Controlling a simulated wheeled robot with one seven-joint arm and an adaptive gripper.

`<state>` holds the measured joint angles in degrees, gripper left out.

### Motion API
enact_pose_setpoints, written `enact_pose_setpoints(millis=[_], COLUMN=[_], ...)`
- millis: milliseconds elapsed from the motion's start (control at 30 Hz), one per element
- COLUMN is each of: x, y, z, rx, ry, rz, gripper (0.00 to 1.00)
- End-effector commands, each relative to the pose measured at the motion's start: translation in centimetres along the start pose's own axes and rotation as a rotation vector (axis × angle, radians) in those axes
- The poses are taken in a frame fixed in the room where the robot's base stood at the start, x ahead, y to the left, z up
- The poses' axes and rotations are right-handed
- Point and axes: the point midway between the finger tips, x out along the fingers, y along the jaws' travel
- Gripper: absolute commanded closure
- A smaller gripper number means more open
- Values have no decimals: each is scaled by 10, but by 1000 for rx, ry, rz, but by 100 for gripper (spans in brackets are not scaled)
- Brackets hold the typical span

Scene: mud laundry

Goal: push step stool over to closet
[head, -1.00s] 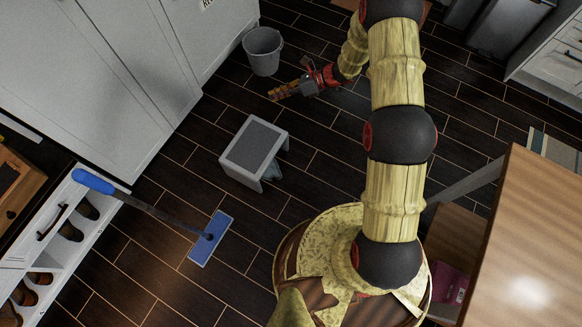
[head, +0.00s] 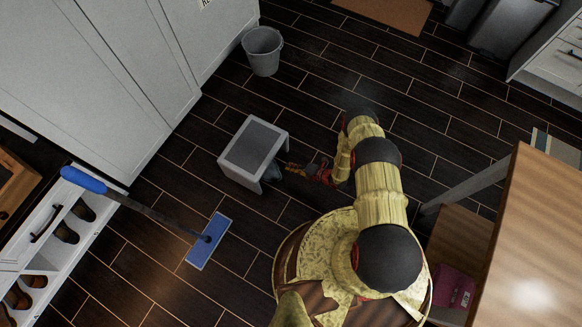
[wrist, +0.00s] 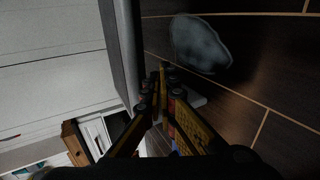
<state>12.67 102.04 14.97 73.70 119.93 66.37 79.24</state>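The step stool (head: 253,142) is small, light-coloured with a grey top, and stands upright on the dark floor. The closet (head: 105,75) has white panel doors and stands left of it, with a strip of bare floor between. My gripper (head: 289,167) is low, just right of the stool, pointing left at its side. In the wrist view my gripper (wrist: 163,78) has its fingertips together with nothing between them. A grey panel of the stool (wrist: 122,45) is close at their left. I cannot tell whether they touch it. The closet also fills the left of the wrist view (wrist: 50,45).
A grey-blue flat patch (wrist: 200,43) lies on the floor by the stool. A blue mop (head: 209,241) is in front-left of the stool, near a white shoe rack (head: 42,262). A grey bucket (head: 262,52) stands behind. A wooden table (head: 525,235) is at right. Floor behind my arm is clear.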

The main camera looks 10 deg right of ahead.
Motion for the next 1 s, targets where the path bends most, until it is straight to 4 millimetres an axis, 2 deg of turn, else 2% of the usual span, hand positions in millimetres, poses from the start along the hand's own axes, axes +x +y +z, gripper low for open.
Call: enact_pose_setpoints(millis=[167, 600, 1000], x=[10, 55, 66], y=[3, 28, 34], z=[-2, -2, -1], rx=[4, 3, 3], ry=[0, 1, 0], rz=[-1, 0, 0], gripper=[100, 100, 100])
